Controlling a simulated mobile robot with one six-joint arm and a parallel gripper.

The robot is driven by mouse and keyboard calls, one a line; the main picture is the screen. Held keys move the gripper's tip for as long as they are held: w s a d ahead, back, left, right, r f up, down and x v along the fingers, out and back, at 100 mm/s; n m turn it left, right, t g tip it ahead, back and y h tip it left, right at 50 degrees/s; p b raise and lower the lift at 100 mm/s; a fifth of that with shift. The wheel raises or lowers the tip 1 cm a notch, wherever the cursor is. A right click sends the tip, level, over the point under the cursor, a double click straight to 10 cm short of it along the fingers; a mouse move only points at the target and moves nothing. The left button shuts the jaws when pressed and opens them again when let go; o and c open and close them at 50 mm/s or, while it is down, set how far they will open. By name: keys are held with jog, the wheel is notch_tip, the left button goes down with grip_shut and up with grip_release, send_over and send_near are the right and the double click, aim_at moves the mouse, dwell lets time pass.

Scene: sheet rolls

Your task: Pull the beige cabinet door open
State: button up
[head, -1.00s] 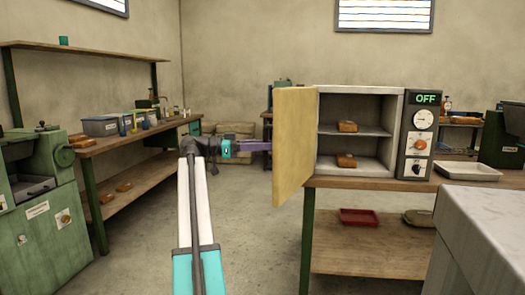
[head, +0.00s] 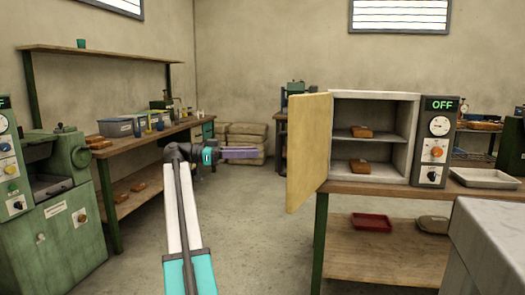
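The beige cabinet door (head: 308,152) stands wide open, swung out on the left side of the light grey cabinet (head: 408,177). The cabinet sits on a wooden bench, and its inside is in plain view. Small orange-brown blocks lie on its upper shelf (head: 362,131) and on its floor (head: 361,165). My gripper (head: 257,153), with purple fingers, points right toward the door. In the picture a gap of floor and background lies between its fingertips and the door's left edge. Nothing shows in the fingers. I see them from the side, so their spacing is unclear.
The control panel (head: 437,141) right of the cabinet reads OFF. A white tray (head: 484,178) lies on the bench (head: 395,190), and a red tray (head: 371,222) on its lower shelf. A green machine (head: 55,215) stands at the left. The middle floor is open.

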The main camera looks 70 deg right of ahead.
jog(key=shift+v, duration=1.7)
jog(key=shift+p, duration=0.3)
